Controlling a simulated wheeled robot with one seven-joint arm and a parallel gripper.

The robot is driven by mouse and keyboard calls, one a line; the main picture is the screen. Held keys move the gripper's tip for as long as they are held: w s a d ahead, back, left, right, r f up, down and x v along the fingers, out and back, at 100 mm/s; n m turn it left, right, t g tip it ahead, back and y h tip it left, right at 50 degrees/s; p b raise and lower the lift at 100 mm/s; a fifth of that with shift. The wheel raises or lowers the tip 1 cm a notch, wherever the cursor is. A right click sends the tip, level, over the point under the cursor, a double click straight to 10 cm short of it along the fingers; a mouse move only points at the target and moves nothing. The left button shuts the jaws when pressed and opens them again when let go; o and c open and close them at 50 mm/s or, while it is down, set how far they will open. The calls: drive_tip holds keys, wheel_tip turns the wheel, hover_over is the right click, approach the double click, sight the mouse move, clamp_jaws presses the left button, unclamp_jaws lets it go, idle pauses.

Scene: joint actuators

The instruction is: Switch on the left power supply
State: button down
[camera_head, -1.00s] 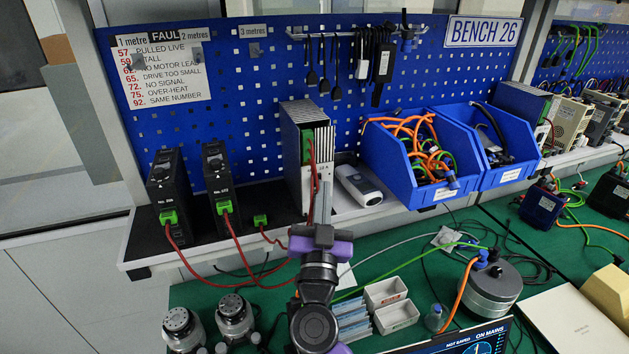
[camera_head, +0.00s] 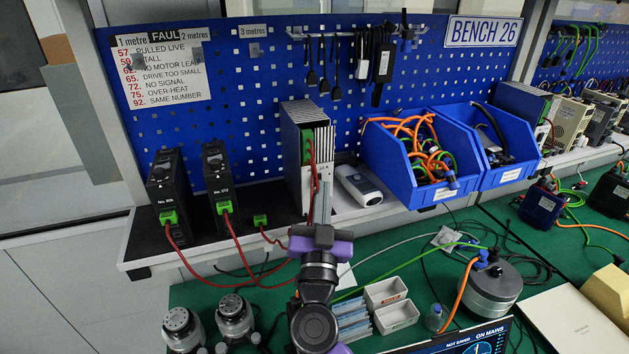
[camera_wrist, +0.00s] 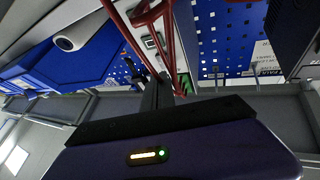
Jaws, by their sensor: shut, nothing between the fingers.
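A tall silver-grey power supply (camera_head: 305,150) with a green connector and red leads stands on the shelf in front of the pegboard. My gripper (camera_head: 325,190) is shut and empty, its fingers pointing up at the lower front of this unit. In the wrist view my gripper (camera_wrist: 160,85) is among red leads (camera_wrist: 172,45), close to a pale unit face with a small dark switch-like part (camera_wrist: 152,41). I cannot tell whether the fingertips touch it, nor the switch's position.
Two black units, one at the far left (camera_head: 168,190) and one beside it (camera_head: 220,178), stand on the shelf (camera_head: 150,240) with green plugs and red leads. A white rounded device (camera_head: 359,185) and blue bins (camera_head: 392,175) are right of my gripper. Cables hang close around the fingers.

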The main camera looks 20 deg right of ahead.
drive_tip(key=shift+w, duration=0.15)
idle(0.4)
drive_tip(key=shift+w+p, duration=0.25)
drive_tip(key=shift+p, duration=0.1)
drive_tip(key=shift+w+a, duration=0.1)
drive_tip(key=shift+w, duration=0.15)
idle(0.5)
drive_tip(key=shift+s, duration=0.1)
drive_tip(key=shift+s+p, duration=0.6)
drive_tip(key=shift+p, duration=0.15)
drive_tip(key=shift+s+d+p, duration=0.2)
drive_tip(key=shift+s+p, duration=0.5)
drive_tip(key=shift+s, duration=0.55)
drive_tip(key=shift+s+d+p, duration=0.2)
drive_tip(key=shift+s+p, duration=0.5)
drive_tip(key=shift+s, duration=0.5)
